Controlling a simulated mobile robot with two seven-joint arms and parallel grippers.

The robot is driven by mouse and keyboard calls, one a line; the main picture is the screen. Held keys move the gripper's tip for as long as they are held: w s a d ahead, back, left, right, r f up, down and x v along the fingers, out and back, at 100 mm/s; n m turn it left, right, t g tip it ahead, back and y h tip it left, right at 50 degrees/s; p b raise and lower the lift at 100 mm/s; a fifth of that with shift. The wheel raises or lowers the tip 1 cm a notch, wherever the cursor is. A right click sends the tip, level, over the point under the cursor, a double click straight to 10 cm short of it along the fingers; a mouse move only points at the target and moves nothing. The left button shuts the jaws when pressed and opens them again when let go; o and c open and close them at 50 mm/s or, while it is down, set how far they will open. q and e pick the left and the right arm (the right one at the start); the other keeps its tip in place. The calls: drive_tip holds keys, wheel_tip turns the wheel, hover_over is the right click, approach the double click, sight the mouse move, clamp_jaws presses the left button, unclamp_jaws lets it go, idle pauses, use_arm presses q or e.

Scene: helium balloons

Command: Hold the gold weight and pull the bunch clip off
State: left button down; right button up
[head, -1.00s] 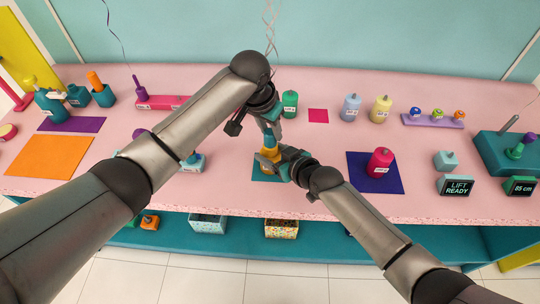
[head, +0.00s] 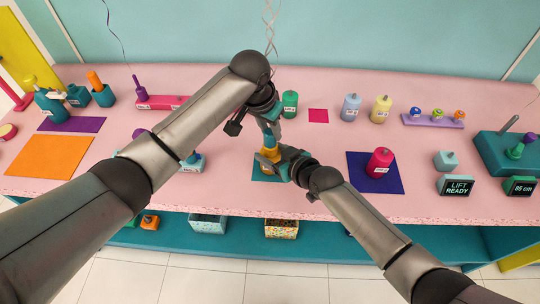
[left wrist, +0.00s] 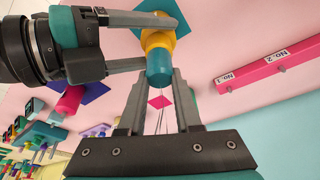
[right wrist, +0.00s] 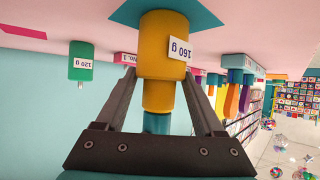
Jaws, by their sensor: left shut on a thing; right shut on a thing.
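The gold weight (head: 270,154), labelled 160 g in the right wrist view (right wrist: 163,45), stands upright on a small teal mat (head: 258,173). The teal bunch clip (left wrist: 159,68) sits on top of its gold neck, touching it; thin ribbons run from the clip. My left gripper (left wrist: 158,78) is shut on the clip from above. My right gripper (right wrist: 161,78) is shut around the gold weight's body from the side. In the head view, my arms and grippers cover most of the clip.
A green weight (head: 290,103) stands behind my grippers and a pink weight (head: 380,162) on a blue mat (head: 361,184) to the right. A pink rail (head: 155,102) lies at the back left. The pink table is clear between the gold and pink weights.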

use_arm(q)
drive_tip(key=shift+r, duration=1.05)
drive_tip(key=shift+r, duration=2.85)
use_arm(e)
drive_tip(key=o, duration=1.6)
drive_tip(key=shift+c, duration=0.2)
drive_tip(key=shift+s+d, duration=0.1)
drive_tip(key=shift+s, duration=0.05)
drive_tip(key=v, duration=1.1)
drive_tip(key=shift+s+d+r, duration=0.2)
